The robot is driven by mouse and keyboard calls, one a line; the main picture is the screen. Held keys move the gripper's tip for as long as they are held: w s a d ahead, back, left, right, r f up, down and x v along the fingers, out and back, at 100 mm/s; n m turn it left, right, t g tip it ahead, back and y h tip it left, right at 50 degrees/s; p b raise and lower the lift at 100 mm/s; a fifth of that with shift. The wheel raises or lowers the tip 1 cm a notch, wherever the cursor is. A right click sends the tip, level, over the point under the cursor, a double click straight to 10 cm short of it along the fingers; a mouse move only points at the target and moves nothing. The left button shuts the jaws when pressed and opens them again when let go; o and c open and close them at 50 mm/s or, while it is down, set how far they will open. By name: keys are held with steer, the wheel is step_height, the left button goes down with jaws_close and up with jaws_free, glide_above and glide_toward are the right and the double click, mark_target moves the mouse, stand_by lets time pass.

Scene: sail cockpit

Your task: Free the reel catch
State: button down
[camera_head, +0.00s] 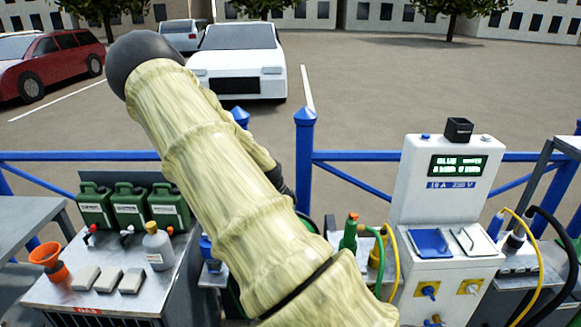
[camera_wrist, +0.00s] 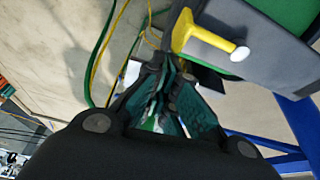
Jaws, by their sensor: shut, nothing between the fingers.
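In the head view my own arm covers the middle, hiding the gripper and most of the reel area.
Blue railing (camera_head: 405,156) with posts runs behind the stations. A white power pedestal (camera_head: 446,190) with yellow and green cables stands right. Cars are parked beyond.

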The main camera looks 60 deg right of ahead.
step_height(320, 180, up, 10)
steer(key=b, duration=0.2)
steer(key=shift+s+f+b, duration=0.15)
steer(key=shift+f+b, duration=0.1)
steer(key=shift+b, duration=0.15)
steer(key=shift+f, duration=0.1)
stand_by(0.6)
steer(key=s+a+f+n+h, duration=0.1)
steer(key=s+a+f+n, duration=0.1)
steer(key=a+f+n, duration=0.6)
steer(key=s+a+f+n, duration=0.25)
steer(key=a+f, duration=0.35)
steer(key=f, duration=0.5)
steer(key=s+a+f+n+h, duration=0.1)
steer(key=s+a+f+n, duration=0.1)
steer(key=a+f+n, duration=0.6)
steer(key=s+a+f+n+t+y, duration=0.1)
steer(key=s+a+f+n, duration=0.2)
steer(key=a, duration=0.5)
steer(key=s+a+f+n+t+y+b, duration=0.1)
steer(key=s+a+f+n+y, duration=0.1)
steer(key=a, duration=0.7)
steer(key=s+a+f+n+t+y, duration=0.1)
steer(key=s+a+f+n, duration=0.3)
steer(key=a, duration=0.5)
step_height(320, 180, down, 2)
steer(key=shift+s+a+f+n, duration=0.15)
steer(key=shift+s+f+n, duration=0.15)
steer(key=shift+s, duration=0.8)
